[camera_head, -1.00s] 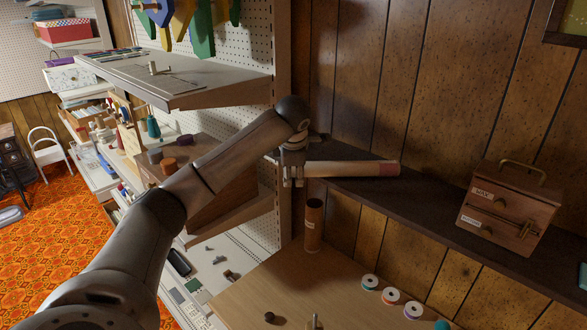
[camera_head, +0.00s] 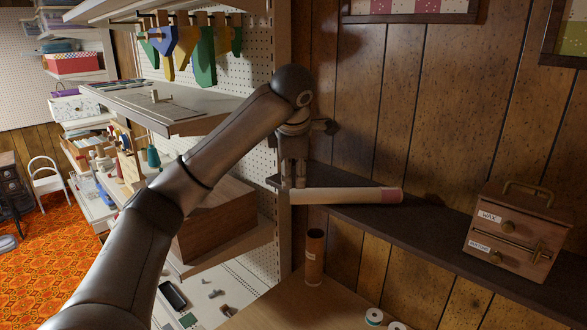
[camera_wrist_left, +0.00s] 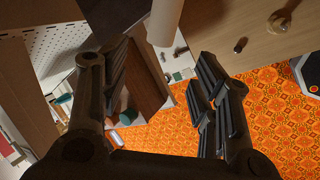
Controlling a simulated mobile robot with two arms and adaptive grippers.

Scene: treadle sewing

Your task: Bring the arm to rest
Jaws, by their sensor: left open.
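My left arm reaches in from the left in the head view. Its gripper (camera_head: 294,184) points down at the left end of a pale roll (camera_head: 345,196) with a pinkish right end. The roll lies along a dark wall shelf. The gripper's jaws are apart in the left wrist view (camera_wrist_left: 160,90), with nothing held between them. The pale roll's end (camera_wrist_left: 165,22) shows there at the top, beyond the fingers. I cannot tell from the head view whether a fingertip touches the roll. My right gripper is not in view.
A brown cylinder (camera_head: 314,257) stands on the wooden table (camera_head: 285,302) below. A wooden box with brass fittings (camera_head: 517,232) sits on the dark shelf (camera_head: 420,228) at right. Shelves and a pegboard with coloured shapes (camera_head: 205,55) stand close to my arm at left.

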